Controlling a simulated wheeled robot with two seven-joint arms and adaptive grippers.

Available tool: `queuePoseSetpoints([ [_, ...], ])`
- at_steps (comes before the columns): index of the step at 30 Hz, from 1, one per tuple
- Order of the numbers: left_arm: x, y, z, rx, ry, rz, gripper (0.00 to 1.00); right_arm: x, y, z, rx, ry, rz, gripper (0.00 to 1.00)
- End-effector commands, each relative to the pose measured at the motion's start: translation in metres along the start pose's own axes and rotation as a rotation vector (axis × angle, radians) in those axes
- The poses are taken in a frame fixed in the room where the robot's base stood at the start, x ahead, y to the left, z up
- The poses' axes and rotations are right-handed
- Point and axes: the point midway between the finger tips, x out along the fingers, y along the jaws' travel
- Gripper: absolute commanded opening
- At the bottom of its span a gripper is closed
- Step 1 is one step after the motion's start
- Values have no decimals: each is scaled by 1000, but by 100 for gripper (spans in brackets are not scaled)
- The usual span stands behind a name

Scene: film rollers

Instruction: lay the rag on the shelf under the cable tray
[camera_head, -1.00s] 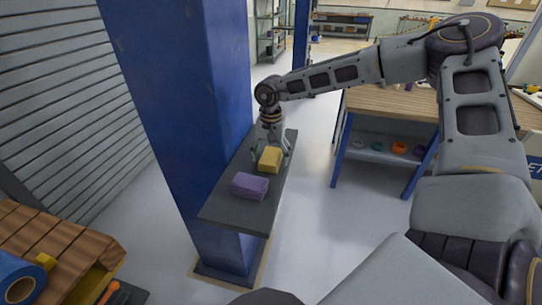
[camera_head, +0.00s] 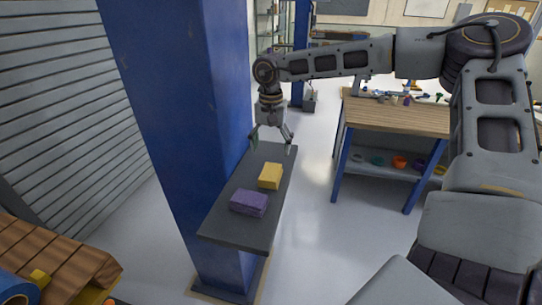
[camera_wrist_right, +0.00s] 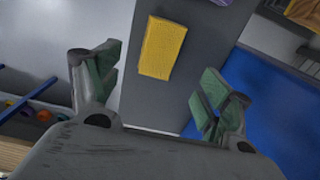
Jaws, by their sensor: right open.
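A dark grey shelf (camera_head: 238,232) juts from a blue column. A yellow folded piece (camera_head: 270,176), perhaps a cloth, lies on it beyond a purple folded piece (camera_head: 249,203); I cannot tell for certain which is the rag. My right gripper (camera_head: 272,138) is open and empty above the shelf's far end, apart from the yellow piece. In the right wrist view, the yellow piece (camera_wrist_right: 163,48) lies flat on the shelf (camera_wrist_right: 207,45), ahead of the parted green finger pads. No cable tray can be made out. My left gripper is out of view.
The blue column (camera_head: 185,110) stands along the shelf's left side. A workbench (camera_head: 395,115) with a wooden top and a lower shelf of coloured items stands to the right. Wooden slats (camera_head: 45,245) are at lower left. Open floor lies between shelf and workbench.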

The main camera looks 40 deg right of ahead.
Motion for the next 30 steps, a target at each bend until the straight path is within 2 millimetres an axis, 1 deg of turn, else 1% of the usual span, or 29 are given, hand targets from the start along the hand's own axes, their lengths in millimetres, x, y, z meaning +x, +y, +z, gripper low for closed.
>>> queuePoseSetpoints([
  [1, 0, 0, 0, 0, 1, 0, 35, -6, 0, 0, 0, 2, -2, 79],
  [3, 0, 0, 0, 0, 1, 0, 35, -12, 0, -1, 1, 2, -1, 79],
  [7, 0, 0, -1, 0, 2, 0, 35, -17, 0, 0, 1, 1, 0, 79],
  [30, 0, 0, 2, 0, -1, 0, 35, -18, 0, 0, 1, 0, 0, 79],
])
